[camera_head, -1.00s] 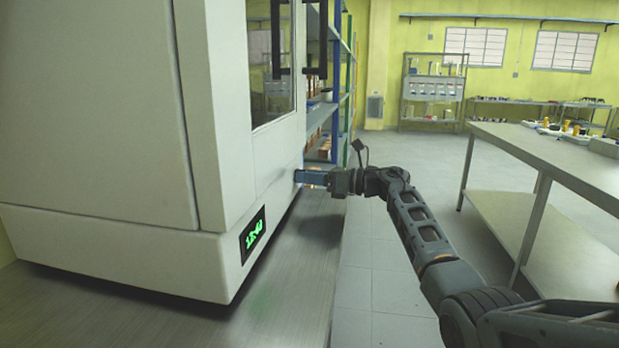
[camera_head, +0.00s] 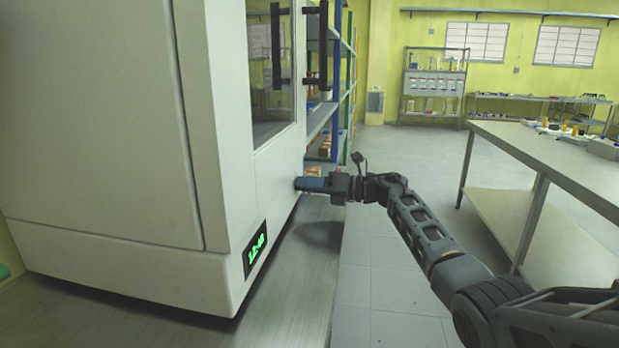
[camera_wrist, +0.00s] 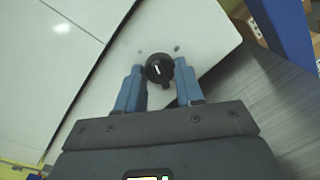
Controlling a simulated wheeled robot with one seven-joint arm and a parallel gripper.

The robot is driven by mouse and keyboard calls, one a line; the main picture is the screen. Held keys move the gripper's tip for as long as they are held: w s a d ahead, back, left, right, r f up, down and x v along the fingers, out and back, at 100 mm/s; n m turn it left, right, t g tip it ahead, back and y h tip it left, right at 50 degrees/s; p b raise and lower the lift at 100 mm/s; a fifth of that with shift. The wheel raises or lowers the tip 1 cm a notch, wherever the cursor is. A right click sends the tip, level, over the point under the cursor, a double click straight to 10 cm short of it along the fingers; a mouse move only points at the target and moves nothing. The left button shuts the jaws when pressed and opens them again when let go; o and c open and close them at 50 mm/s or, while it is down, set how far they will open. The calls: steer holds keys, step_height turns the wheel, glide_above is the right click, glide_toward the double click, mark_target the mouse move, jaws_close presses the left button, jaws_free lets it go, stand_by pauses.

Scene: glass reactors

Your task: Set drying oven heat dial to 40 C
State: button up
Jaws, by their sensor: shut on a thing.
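The drying oven (camera_head: 100,130) is a large white cabinet at the left of the head view. Its heat dial (camera_wrist: 160,71) is a round black knob with a white mark, on the white panel in the wrist view. My gripper (camera_head: 299,183) is at the oven's front, low on the panel. Its blue fingers (camera_wrist: 159,66) are on either side of the dial and shut on it. A black display (camera_head: 255,248) with green digits is on the oven's lower front. I cannot read the digits surely. In the head view the dial is hidden by the fingers.
A dark door handle (camera_head: 315,45) is above my gripper. Shelving (camera_head: 337,75) stands just beyond the oven. A steel table (camera_head: 545,150) is at the right. The tiled floor (camera_head: 420,165) between is open.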

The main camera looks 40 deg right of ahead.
steer(key=m+p, duration=0.4)
steer(key=m, duration=0.2)
steer(key=shift+d+r+g, duration=0.1)
steer(key=shift+r+g, duration=0.05)
steer(key=shift+g, duration=0.15)
steer(key=m+p, duration=0.1)
steer(key=m, duration=0.1)
steer(key=m+p, duration=0.1)
steer(key=m, duration=0.2)
steer(key=shift+m+g+y+p, duration=0.3)
steer(key=o, duration=1)
steer(key=shift+w, duration=0.1)
steer(key=shift+o, duration=0.2)
steer(key=shift+f+v, duration=0.2)
steer(key=shift+v, duration=3.7)
